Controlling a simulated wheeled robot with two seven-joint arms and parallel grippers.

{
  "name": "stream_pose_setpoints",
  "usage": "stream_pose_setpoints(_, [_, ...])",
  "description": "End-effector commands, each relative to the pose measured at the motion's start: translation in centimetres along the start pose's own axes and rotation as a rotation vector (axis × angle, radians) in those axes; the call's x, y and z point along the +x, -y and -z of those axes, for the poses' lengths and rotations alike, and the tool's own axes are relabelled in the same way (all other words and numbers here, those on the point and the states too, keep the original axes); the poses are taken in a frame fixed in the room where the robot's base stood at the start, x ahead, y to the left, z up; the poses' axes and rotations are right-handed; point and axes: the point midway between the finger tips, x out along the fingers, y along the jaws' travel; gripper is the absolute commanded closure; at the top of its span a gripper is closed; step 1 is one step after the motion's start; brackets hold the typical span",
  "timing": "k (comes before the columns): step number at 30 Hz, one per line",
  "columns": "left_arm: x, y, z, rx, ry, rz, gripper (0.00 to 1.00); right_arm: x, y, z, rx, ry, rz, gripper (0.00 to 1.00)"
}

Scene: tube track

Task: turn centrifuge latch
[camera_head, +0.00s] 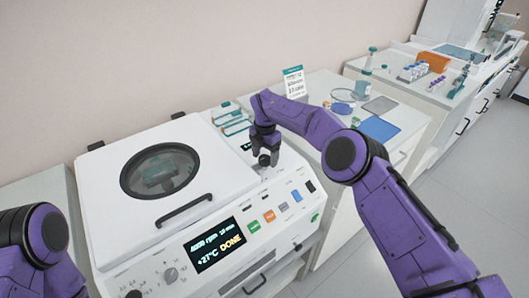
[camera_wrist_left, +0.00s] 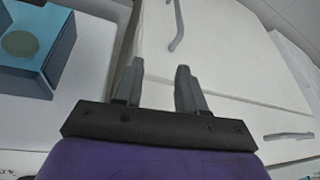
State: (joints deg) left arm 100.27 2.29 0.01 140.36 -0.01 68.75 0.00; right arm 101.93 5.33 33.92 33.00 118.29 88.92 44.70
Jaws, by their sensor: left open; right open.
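The white centrifuge (camera_head: 215,165) stands on the counter with its lid (camera_head: 110,195) shut. The lid has a round dark window (camera_head: 160,171) and a dark bar handle (camera_head: 184,210). My right gripper (camera_head: 265,160) points down over the right end of the centrifuge top, behind the colored buttons. Its fingers hide what lies beneath, and I cannot make out the latch or any contact. My left gripper (camera_wrist_left: 155,85) shows in the left wrist view, open and empty, before white panels.
A silver dial (camera_head: 170,275) is on the front panel. Teal-lidded boxes (camera_head: 232,116) stand behind my right gripper. A blue mat (camera_head: 380,129) and an orange box (camera_head: 434,61) lie further right. A blue box (camera_wrist_left: 40,45) is left of my left gripper.

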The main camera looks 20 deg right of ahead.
Motion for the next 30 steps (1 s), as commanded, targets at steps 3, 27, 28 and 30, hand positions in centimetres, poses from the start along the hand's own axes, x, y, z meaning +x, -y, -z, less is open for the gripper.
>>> stream_pose_setpoints(3, [-0.1, 0.0, 0.0, 0.0, 0.0, 0.0, 0.6, 0.2, -0.1, 0.1, -0.002, 0.001, -0.001, 0.29])
stream_pose_setpoints(27, [1.3, -0.1, -0.5, 0.0, 0.0, 0.0, 0.6, 0.6, -0.1, 0.0, -0.1, 0.002, 0.001, 0.85])
stream_pose_setpoints(28, [1.5, -0.1, -0.6, 0.0, 0.0, 0.0, 0.6, 0.7, -0.1, 0.1, -0.119, 0.002, 0.001, 0.85])
stream_pose_setpoints(30, [1.9, -0.2, -0.8, 0.0, 0.0, 0.0, 0.6, 0.7, -0.1, 0.1, -0.17, 0.002, 0.001, 0.85])
